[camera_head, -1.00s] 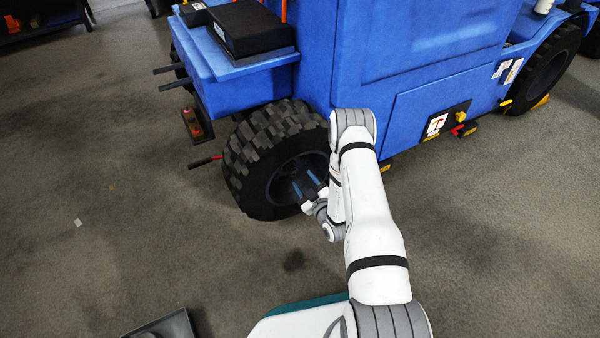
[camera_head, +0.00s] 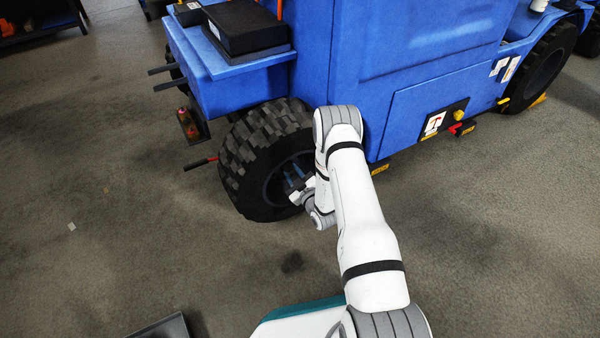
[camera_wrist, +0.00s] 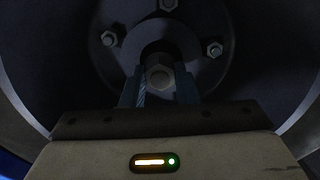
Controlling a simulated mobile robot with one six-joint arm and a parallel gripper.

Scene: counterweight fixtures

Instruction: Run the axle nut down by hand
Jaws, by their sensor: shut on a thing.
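The axle nut (camera_wrist: 159,77) sits at the middle of the wheel hub in the wrist view, just below the hub's dark round centre. My gripper (camera_wrist: 160,88) has its two blue-grey fingers on either side of the nut and is shut on it. In the head view my gripper (camera_head: 293,184) reaches into the wheel (camera_head: 245,160) of the blue vehicle. The nut itself cannot be made out there. Several smaller hub nuts (camera_wrist: 109,38) stand around the centre in the wrist view.
The blue vehicle (camera_head: 420,110) fills the back, with a ledge carrying a black box (camera_head: 243,27). A dark tray (camera_head: 165,328) lies at the front.

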